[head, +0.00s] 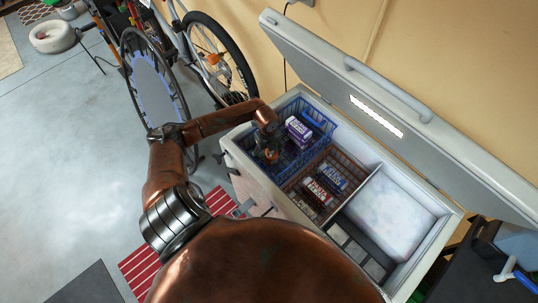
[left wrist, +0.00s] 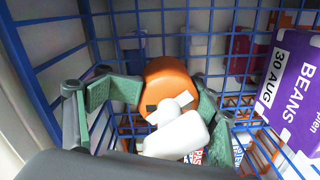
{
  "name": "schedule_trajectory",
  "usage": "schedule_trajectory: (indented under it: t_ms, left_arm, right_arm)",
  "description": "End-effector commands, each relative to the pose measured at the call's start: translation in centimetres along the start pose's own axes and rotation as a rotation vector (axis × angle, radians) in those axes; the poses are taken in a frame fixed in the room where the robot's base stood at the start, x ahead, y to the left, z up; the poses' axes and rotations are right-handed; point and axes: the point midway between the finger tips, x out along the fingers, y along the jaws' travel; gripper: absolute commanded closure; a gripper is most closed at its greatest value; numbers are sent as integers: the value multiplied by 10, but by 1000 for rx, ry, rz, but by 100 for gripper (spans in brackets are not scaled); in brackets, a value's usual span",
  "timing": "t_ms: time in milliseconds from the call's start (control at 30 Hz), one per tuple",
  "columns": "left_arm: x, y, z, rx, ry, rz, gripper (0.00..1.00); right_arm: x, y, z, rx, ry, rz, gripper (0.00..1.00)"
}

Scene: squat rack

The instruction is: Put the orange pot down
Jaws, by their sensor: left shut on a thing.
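The orange pot (left wrist: 168,76) is between the green-grey fingers of my left gripper (left wrist: 158,96) in the left wrist view. The fingers are shut on it from both sides. A white piece (left wrist: 180,134) lies across the near side of the pot and hides part of it. In the head view a small orange patch (head: 271,155) of the pot shows under my left gripper (head: 266,146), over the left part of the blue wire basket (head: 287,172). I cannot tell whether the pot touches the basket floor. My right gripper is not in view.
The basket sits in an open chest freezer (head: 448,222) and also holds a purple BEANS box (head: 298,130). A brown basket (head: 345,158) beside it holds several packets. The freezer's right compartment (head: 392,212) looks empty. The raised lid (head: 390,100) stands behind.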

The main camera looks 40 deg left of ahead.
Motion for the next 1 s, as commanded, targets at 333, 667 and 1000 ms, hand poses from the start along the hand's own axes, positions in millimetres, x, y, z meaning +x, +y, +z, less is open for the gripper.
schedule_trajectory:
  t_ms: [333, 667, 1000]
  left_arm:
    - [2, 0, 0, 0, 0, -1, 42]
    - [1, 0, 0, 0, 0, -1, 20]
    - [0, -1, 0, 0, 0, -2, 17]
  right_arm:
    - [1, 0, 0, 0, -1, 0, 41]
    - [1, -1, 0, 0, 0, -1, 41]
    - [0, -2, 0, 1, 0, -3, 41]
